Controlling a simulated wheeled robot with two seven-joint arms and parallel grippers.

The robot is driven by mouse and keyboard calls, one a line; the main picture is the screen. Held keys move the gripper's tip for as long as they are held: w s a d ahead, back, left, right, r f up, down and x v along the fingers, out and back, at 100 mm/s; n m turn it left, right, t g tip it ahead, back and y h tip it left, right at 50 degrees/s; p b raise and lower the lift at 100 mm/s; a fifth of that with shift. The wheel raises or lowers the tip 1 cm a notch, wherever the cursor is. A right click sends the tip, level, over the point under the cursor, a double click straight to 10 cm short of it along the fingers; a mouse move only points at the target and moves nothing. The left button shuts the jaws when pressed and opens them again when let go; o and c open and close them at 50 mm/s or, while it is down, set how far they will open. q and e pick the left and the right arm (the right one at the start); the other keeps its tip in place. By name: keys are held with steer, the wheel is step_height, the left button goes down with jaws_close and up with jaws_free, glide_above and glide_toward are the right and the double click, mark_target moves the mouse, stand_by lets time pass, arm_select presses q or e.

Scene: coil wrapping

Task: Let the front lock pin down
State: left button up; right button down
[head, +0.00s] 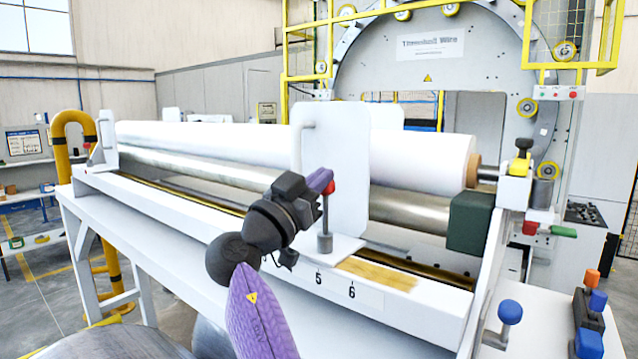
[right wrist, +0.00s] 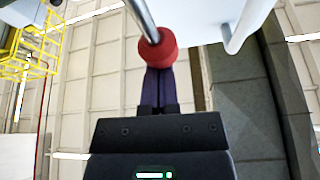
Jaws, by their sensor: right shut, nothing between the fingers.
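The front lock pin is a thin grey rod with a red knob (head: 328,187) on top. It stands upright in a dark grey collar (head: 325,243) on the foot of a white upright plate (head: 348,150). A long stretch of rod shows between knob and collar. My right gripper (head: 320,180) has its purple fingers shut and empty, right at the knob. In the right wrist view, the closed fingertips (right wrist: 160,76) overlap the edge of the red knob (right wrist: 158,50). I cannot tell whether they touch it. My left gripper is not in view.
A long white roll (head: 420,158) lies behind the plate, above a metal roller (head: 400,205). The white front rail (head: 230,228) carries numbers 5 and 6. A dark green block (head: 470,222) sits at its right end.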

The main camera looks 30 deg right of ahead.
step_height(320, 180, down, 2)
steer(key=shift+f+b, duration=0.25)
steer(key=shift+b, duration=0.85)
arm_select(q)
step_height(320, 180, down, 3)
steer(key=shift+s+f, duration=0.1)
arm_select(e)
steer(key=shift+s+r, duration=0.1)
steer(key=shift+r, duration=0.15)
steer(key=shift+a, duration=0.1)
steer(key=shift+a+f, duration=0.25)
steer(key=shift+f, duration=0.05)
arm_select(q)
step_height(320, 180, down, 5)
steer(key=b, duration=0.4)
steer(key=shift+b, duration=0.35)
arm_select(e)
steer(key=v, duration=0.9)
steer(key=shift+a+r, duration=0.15)
steer(key=shift+s, duration=0.1)
